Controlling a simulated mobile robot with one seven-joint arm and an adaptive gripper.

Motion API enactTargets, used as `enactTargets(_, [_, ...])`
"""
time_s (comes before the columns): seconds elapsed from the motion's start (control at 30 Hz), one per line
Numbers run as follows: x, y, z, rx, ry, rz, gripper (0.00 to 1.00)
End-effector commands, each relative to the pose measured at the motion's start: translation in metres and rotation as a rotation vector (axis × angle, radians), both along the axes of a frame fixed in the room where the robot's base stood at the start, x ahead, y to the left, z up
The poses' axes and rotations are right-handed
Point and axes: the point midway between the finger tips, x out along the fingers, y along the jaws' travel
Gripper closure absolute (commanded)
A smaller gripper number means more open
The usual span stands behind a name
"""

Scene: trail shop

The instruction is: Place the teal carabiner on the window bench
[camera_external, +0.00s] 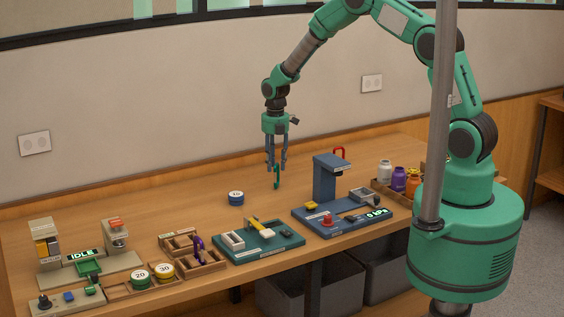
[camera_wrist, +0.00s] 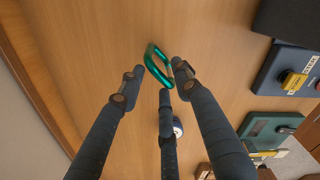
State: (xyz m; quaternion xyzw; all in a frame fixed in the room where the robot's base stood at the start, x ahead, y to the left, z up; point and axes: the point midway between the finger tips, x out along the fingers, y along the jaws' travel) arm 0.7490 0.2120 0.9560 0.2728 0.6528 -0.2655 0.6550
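The teal carabiner (camera_external: 277,178) hangs upright at the fingertips of my gripper (camera_external: 277,165), low over the back middle of the wooden bench (camera_external: 200,200). In the wrist view the carabiner (camera_wrist: 156,64) lies between the fingertips of my gripper (camera_wrist: 156,78), with its far end reaching past them. The fingers look closed around it, though the exact contact is partly hidden. The bench runs along the wall below the window strip (camera_external: 170,8), and its surface also fills the wrist view (camera_wrist: 90,35).
Right of my gripper stands a blue press (camera_external: 325,180) with a red carabiner (camera_external: 339,152) on top. A blue-white disc (camera_external: 236,197), green tray (camera_external: 258,244), purple carabiner (camera_external: 198,245) in a divided box and an idle-display station (camera_external: 85,258) are leftward. Bottles (camera_external: 398,178) stand right. Back bench is clear.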

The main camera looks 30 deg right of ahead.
Motion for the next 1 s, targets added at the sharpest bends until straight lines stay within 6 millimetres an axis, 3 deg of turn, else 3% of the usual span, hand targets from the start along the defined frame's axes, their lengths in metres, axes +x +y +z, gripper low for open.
enactTargets(0.6, [0.0, -0.001, 0.093, 0.001, -0.004, 0.0, 0.67])
enactTargets(0.8, [0.0, -0.001, 0.108, 0.001, -0.002, 0.0, 0.67])
enactTargets(1.0, [0.0, -0.001, 0.11, 0.001, -0.002, 0.0, 0.67])
